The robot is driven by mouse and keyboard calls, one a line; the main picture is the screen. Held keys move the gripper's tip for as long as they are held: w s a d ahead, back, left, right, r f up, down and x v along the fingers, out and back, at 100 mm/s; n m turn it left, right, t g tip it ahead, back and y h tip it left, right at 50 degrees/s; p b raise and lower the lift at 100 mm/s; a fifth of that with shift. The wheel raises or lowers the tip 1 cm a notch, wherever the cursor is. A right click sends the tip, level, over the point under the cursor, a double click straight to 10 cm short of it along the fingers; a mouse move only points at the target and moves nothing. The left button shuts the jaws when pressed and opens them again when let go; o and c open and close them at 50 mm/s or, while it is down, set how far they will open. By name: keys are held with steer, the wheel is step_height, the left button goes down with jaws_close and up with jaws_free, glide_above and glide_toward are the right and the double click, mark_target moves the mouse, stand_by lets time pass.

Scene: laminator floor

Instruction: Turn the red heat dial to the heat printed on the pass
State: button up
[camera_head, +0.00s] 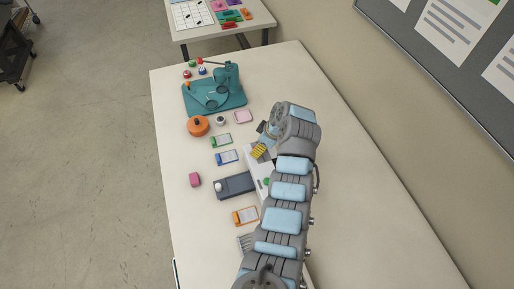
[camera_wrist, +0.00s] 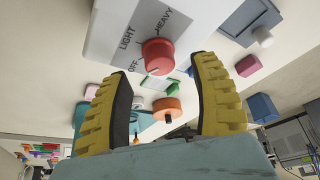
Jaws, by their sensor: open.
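The red heat dial (camera_wrist: 158,57) is on the white panel of the laminator (camera_wrist: 105,40), with OFF, LIGHT and HEAVY printed around it. I cannot read its pointer clearly. My gripper (camera_wrist: 163,72) is open, its yellow fingers apart on either side of the dial in the wrist view; I see no contact. The gripper (camera_head: 259,152) is over the far end of the laminator (camera_head: 254,162) in the head view, where my arm hides much of the machine. Cards with green (camera_head: 221,140), blue (camera_head: 227,157) and orange (camera_head: 245,215) edges lie nearby; their print is too small to read.
A grey tray (camera_head: 236,185) adjoins the laminator. A pink block (camera_head: 195,180), an orange round pot (camera_head: 198,126) and a teal stand (camera_head: 230,98) stand on the table (camera_head: 345,190). The table's right side is clear, with a wall beyond.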

steer(key=shift+x, duration=1.55)
jaws_close()
